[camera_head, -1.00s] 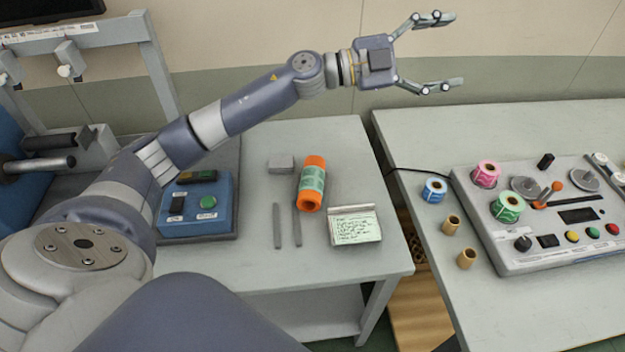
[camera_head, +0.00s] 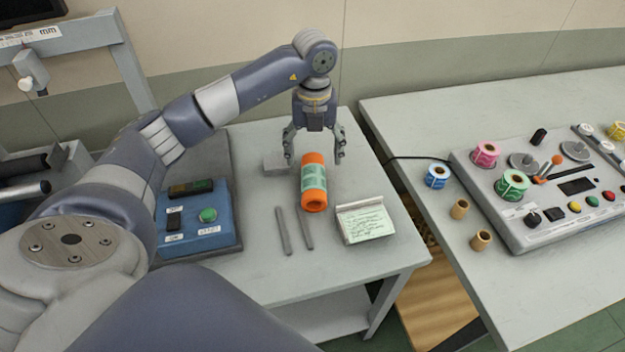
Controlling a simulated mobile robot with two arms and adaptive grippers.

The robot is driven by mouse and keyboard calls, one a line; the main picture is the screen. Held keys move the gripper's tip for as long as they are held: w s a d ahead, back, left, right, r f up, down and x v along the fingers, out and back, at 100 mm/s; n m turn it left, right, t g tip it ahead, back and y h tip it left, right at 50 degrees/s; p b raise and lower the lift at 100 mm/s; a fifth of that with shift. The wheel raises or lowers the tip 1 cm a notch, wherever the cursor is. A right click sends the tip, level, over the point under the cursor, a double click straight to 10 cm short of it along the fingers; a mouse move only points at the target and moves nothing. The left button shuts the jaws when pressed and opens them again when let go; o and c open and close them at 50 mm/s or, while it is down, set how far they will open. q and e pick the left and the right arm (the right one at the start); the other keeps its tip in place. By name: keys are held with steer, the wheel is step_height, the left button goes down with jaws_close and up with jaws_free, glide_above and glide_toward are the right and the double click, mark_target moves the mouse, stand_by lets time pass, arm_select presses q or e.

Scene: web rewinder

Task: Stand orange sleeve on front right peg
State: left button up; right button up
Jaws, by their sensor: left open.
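The orange sleeve (camera_head: 314,201), with a green printed label around its middle, lies on the grey table (camera_head: 258,275), its long axis running from back to front. My left gripper (camera_head: 315,157) is open and points down over the sleeve's far end. One finger shows on each side of the sleeve, and nothing is held. Whether the fingers touch the sleeve cannot be told. Two slim grey bars (camera_head: 283,231) show in front of the sleeve. I cannot make out which part is the front right peg. My right gripper is not in view.
A blue control box (camera_head: 222,208) stands left of the sleeve, a grey block (camera_head: 274,163) beside its far end, a note holder (camera_head: 366,221) to its right. Across a gap, the right table (camera_head: 408,120) holds a control panel (camera_head: 520,236), coloured label rolls and small tan cores (camera_head: 460,208).

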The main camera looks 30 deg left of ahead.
mark_target(314, 174)
arm_select(q)
step_height(314, 174, down, 5)
steer(key=shift+d+r+p, duration=0.1)
steer(key=shift+p, duration=0.2)
steer(key=shift+f, duration=0.65)
step_height(314, 174, down, 4)
steer(key=shift+f+p, duration=0.15)
steer(key=shift+p, duration=0.6)
steer(key=shift+s, duration=0.1)
steer(key=shift+c, duration=0.5)
steer(key=c, duration=1.5)
